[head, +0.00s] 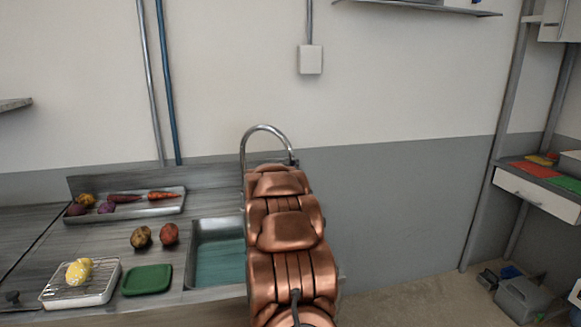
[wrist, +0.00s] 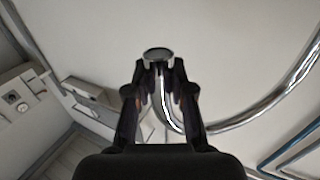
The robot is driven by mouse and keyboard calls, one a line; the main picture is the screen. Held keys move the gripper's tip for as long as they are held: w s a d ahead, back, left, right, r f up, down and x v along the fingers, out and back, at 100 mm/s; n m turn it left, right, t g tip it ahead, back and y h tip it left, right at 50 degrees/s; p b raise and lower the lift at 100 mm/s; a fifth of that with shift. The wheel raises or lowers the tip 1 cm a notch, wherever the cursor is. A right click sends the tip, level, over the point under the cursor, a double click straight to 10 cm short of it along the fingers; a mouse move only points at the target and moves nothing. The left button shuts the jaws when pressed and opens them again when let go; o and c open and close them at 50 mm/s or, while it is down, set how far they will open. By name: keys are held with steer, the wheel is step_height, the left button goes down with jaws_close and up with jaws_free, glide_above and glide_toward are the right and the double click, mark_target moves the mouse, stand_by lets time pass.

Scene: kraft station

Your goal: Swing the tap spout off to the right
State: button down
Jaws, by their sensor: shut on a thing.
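The tap spout (head: 265,128) is a shiny metal arch standing behind the sink in the head view. Its left leg runs down behind my arm, and its right end comes down beside the top of my arm. In the wrist view the curved spout (wrist: 265,112) sweeps from the right down to between my fingers. My gripper (wrist: 159,80) is shut on the spout near its round open end, with one dark finger on each side. In the head view my copper arm hides most of the gripper and the tap's base.
The sink basin (head: 218,252) lies left of my arm. Right of my arm is open floor before a grey wall.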

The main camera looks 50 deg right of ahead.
steer(key=c, duration=1)
jaws_free()
steer(key=shift+v, duration=6)
